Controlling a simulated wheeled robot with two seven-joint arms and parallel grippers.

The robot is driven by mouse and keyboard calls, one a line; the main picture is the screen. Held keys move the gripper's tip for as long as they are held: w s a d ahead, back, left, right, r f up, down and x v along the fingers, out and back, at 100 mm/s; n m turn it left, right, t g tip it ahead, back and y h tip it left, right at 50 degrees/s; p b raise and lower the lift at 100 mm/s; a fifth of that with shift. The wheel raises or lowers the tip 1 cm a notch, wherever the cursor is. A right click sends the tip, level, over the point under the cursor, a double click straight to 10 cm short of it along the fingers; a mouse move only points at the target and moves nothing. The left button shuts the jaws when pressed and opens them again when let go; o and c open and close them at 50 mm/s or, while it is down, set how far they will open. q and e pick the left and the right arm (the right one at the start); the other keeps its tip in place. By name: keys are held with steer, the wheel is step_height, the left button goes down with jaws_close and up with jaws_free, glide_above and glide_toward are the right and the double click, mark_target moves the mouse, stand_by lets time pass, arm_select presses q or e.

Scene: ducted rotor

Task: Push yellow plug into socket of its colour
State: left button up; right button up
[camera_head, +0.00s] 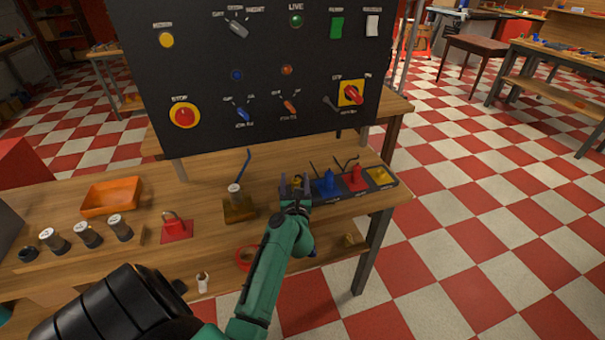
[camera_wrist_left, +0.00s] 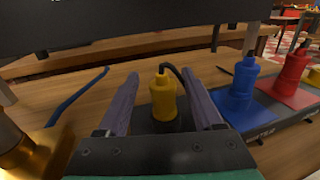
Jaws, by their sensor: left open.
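The yellow plug (camera_wrist_left: 163,98) stands upright with a dark cable at its top, on the dark left end of a socket strip (camera_head: 345,190). In the head view the plug (camera_head: 297,180) is mostly hidden by my left gripper (camera_head: 296,184). In the left wrist view the open fingers of this gripper (camera_wrist_left: 160,108) stand on either side of the plug, with gaps showing. The yellow socket (camera_head: 381,176) is at the strip's right end, with no plug on it. It shows partly at the right edge of the wrist view (camera_wrist_left: 314,77). My right gripper is not in view.
A blue plug (camera_head: 327,183) and a red plug (camera_head: 354,175) stand on their coloured squares between the yellow plug and the yellow socket. A black control panel (camera_head: 260,110) rises behind. A brass block (camera_head: 238,208) and a blue rod (camera_wrist_left: 75,97) lie left.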

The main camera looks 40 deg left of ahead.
arm_select(q)
steer(key=shift+w+a+f, duration=0.3)
steer(key=shift+w+f, duration=0.1)
steer(key=shift+w, duration=0.25)
steer(key=shift+w+a+f, duration=0.25)
steer(key=shift+w+f, duration=0.15)
steer(key=shift+w, duration=0.2)
steer(key=shift+s+d+r, duration=0.1)
steer(key=shift+s+r, duration=0.1)
steer(key=shift+s, duration=0.05)
steer(key=shift+c, duration=0.3)
steer(key=shift+s+d+r, duration=0.15)
steer(key=shift+s+r, duration=0.3)
steer(key=shift+s, duration=0.15)
steer(key=c, duration=1)
steer(key=shift+w, duration=0.1)
jaws_close()
steer(key=shift+w+f, duration=0.15)
steer(key=shift+f, duration=0.05)
steer(key=shift+r+p, duration=0.3)
steer(key=shift+r, duration=0.15)
step_height(320, 180, up, 19)
steer(key=p, duration=0.5)
steer(key=shift+p, duration=0.35)
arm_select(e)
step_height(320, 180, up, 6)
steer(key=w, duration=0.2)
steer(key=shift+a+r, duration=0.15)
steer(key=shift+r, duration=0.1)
